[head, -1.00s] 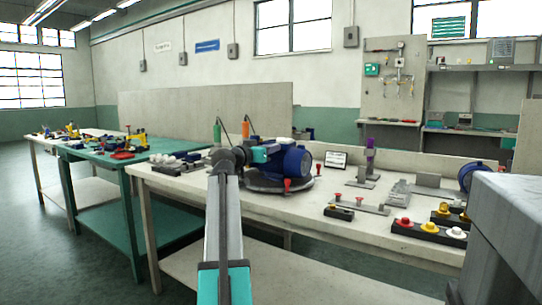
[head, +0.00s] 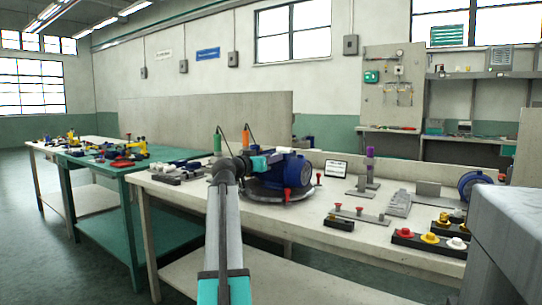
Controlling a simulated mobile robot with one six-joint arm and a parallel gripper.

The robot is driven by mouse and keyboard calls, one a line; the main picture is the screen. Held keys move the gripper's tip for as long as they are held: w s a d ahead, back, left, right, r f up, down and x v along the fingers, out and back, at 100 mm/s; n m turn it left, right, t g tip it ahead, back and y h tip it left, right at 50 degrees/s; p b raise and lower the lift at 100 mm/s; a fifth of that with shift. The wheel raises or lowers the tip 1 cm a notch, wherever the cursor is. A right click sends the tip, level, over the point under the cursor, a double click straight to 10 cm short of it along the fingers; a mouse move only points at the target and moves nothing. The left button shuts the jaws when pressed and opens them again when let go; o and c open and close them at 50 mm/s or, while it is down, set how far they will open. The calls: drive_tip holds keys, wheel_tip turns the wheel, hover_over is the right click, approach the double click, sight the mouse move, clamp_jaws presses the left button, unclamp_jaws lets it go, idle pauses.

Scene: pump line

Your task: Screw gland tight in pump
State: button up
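A blue pump (head: 286,171) sits on a dark round base (head: 272,192) on the white workbench, in the middle of the head view. My arm reaches up from the bottom of the picture to the pump's left side. Its dark wrist and a teal part cover the pump's left end. My gripper's fingers are hidden behind the wrist, so I cannot tell whether they are open or shut. I cannot make out the gland.
Red-topped pins (head: 287,195) stand at the turntable's edge. To the right are a small sign (head: 335,169), a purple post (head: 370,152), a stepped grey block (head: 399,204) and a dark strip with coloured knobs (head: 430,240). A grey block fills the right edge.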

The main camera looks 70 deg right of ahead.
drive_tip(key=shift+n+p, duration=0.95)
drive_tip(key=shift+n, duration=0.05)
drive_tip(key=shift+r+p, duration=0.15)
drive_tip(key=shift+p, duration=0.15)
drive_tip(key=n+p, duration=0.3)
drive_tip(key=shift+c, duration=0.4)
